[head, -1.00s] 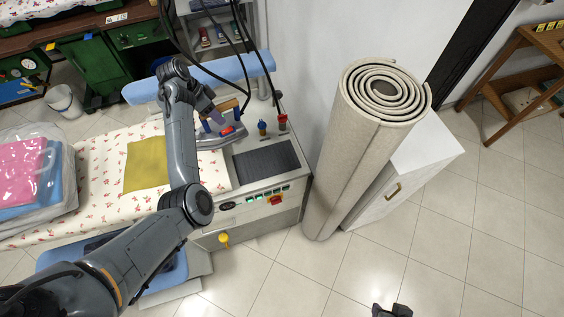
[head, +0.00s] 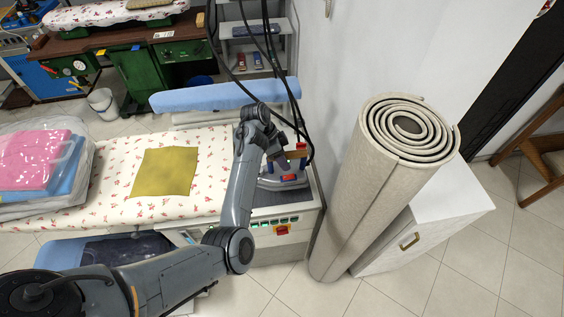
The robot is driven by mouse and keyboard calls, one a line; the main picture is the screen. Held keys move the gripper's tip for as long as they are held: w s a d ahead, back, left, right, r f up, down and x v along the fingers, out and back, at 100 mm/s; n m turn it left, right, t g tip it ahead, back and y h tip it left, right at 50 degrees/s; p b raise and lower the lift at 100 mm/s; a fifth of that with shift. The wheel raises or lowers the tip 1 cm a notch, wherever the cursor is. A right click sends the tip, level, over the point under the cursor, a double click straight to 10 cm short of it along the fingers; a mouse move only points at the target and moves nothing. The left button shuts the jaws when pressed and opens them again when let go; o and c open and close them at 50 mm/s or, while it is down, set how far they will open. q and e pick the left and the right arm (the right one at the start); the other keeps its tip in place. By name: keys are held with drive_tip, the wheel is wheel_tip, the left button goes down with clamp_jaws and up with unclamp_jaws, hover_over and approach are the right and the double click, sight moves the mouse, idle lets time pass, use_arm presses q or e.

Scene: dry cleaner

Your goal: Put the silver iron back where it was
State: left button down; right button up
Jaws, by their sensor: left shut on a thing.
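My left gripper (head: 281,163) is shut on the iron from above. The iron is over the dark rest pad (head: 265,198) on the right end of the ironing table. I cannot tell whether it touches the pad, since the iron and my arm cover much of it. My right gripper is out of view.
A yellow cloth (head: 165,171) lies on the flowered ironing table (head: 120,206). Bagged clothes (head: 35,165) sit at left. Black hoses (head: 270,50) hang near the iron. A rolled carpet (head: 365,185) stands close on the right, against a white cabinet (head: 440,215).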

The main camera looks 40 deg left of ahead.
sight(283, 172)
use_arm(q)
drive_tip(key=shift+w+f, duration=0.15)
drive_tip(key=shift+f, duration=3.25)
drive_tip(key=shift+f, duration=0.1)
drive_tip(key=c, duration=1)
unclamp_jaws()
drive_tip(key=shift+f, duration=0.25)
drive_tip(key=shift+c, duration=0.2)
drive_tip(key=shift+o, duration=1.4)
drive_tip(key=shift+r, duration=0.1)
